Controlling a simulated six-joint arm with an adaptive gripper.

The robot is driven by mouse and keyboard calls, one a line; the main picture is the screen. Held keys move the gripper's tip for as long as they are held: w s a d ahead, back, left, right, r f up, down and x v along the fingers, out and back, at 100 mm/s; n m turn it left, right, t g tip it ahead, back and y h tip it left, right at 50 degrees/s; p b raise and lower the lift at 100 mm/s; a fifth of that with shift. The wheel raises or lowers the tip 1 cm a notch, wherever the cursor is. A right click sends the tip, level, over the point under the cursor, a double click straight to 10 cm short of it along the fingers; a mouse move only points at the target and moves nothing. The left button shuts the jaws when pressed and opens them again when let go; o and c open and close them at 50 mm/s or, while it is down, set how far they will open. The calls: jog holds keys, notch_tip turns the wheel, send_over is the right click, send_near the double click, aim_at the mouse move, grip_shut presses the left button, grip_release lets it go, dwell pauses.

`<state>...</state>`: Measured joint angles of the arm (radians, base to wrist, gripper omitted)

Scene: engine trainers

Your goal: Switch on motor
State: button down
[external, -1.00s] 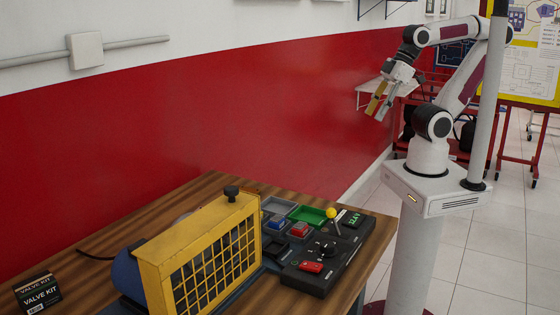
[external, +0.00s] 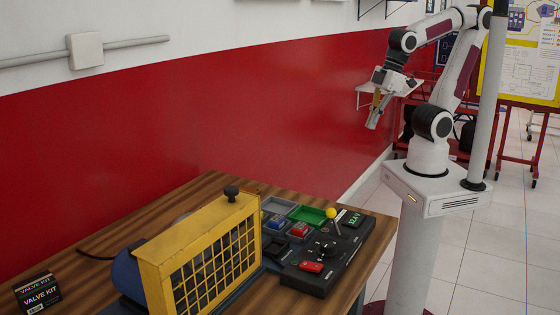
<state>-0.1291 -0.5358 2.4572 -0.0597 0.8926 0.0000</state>
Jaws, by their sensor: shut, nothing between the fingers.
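The motor trainer (external: 200,255) stands on the wooden table, with a yellow caged front. A black control panel (external: 318,272) lies to its right. It carries a red switch (external: 311,267), a dark knob (external: 327,248), a lever with a yellow ball (external: 331,213) and a small display with green digits (external: 353,219). The switch position is too small to tell. My gripper (external: 372,125) is shut and empty. It hangs in the air well above and behind the panel, pointing down, and touches nothing.
The red wall (external: 200,120) runs behind the table. The air between my gripper and the panel is clear.

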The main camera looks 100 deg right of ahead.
jog(key=w+a+f+n+t+h, duration=0.1)
jog(key=w+a+n+t, duration=0.3)
jog(key=w, duration=0.9)
jog(key=w+a+n, duration=0.1)
jog(key=w+a, duration=0.4)
jog(key=w, duration=0.8)
jog(key=w+a+f+n+t+y, duration=0.15)
jog(key=w+a+y, duration=0.3)
jog(key=a, duration=0.85)
jog(key=s+a+f+g+y, duration=0.2)
jog(key=s+a+g+y, duration=0.1)
jog(key=a, duration=0.9)
jog(key=shift+a+g+y, duration=0.25)
jog(key=shift+g+y, duration=0.1)
jog(key=shift+y, duration=0.1)
jog(key=shift+f, duration=0.15)
